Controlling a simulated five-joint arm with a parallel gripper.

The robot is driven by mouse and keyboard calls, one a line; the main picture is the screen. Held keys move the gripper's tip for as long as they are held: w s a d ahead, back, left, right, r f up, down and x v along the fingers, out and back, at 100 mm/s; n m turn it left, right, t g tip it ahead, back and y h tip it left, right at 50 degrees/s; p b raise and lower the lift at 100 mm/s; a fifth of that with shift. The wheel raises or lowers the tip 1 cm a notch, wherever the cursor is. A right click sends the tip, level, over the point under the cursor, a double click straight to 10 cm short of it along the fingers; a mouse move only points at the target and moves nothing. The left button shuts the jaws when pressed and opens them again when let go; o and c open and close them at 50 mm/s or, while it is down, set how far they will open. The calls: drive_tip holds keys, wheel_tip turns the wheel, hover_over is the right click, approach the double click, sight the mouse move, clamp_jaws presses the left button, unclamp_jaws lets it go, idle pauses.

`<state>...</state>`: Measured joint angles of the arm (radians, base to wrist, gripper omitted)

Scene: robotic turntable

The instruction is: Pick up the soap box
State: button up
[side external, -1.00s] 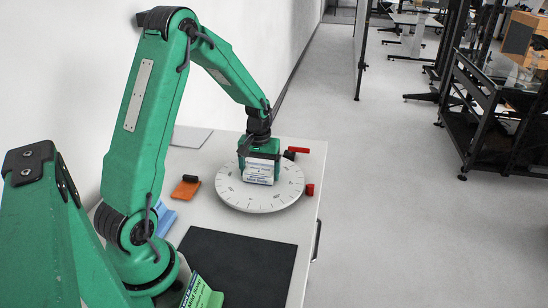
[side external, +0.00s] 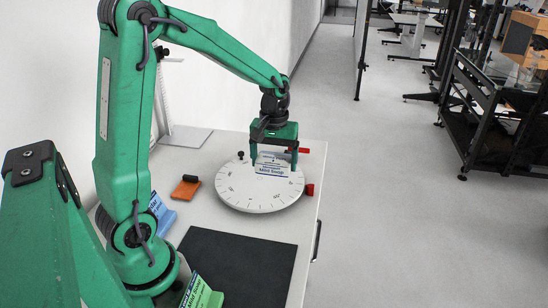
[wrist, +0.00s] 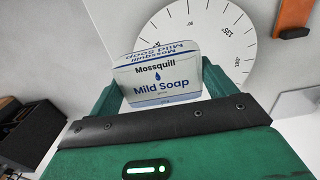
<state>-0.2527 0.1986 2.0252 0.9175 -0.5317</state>
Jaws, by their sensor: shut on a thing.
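The soap box (side external: 273,167) is a small white and blue carton lettered "Mild Soap". It is over the round white dial turntable (side external: 245,196). My gripper (side external: 273,163) comes down from above with its green fingers on either side of the box, shut on it. In the wrist view the box (wrist: 160,84) shows its lettered front and part of another printed face between the fingers, with the dial (wrist: 205,25) behind it. I cannot tell whether the box's lower edge is clear of the dial.
An orange block (side external: 185,188) lies left of the dial. Red pieces (side external: 309,190) sit at its right edge. A black mat (side external: 235,265) covers the near table. A blue carton (side external: 161,214) and a green carton (side external: 200,292) are beside my arm. A stand (side external: 185,136) is at the back left.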

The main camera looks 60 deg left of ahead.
sight(279, 164)
drive_tip(key=shift+s+d+r, duration=0.1)
drive_tip(key=shift+d+r, duration=0.3)
drive_tip(key=shift+d, duration=0.25)
drive_tip(key=shift+d+r, duration=0.35)
drive_tip(key=shift+d, duration=0.3)
drive_tip(key=shift+a, duration=0.15)
drive_tip(key=a+f+m, duration=0.1)
drive_tip(key=a+f, duration=0.2)
drive_tip(key=a+f+m, duration=0.1)
drive_tip(key=a+f, duration=0.3)
drive_tip(key=w+a+f+m, duration=0.1)
drive_tip(key=a+f, duration=0.2)
drive_tip(key=a, duration=0.1)
drive_tip(key=shift+a+f, duration=0.2)
drive_tip(key=shift+a, duration=0.05)
drive_tip(key=shift+m, duration=0.4)
drive_tip(key=m, duration=0.5)
drive_tip(key=shift+f, duration=0.15)
drive_tip(key=shift+f, duration=0.1)
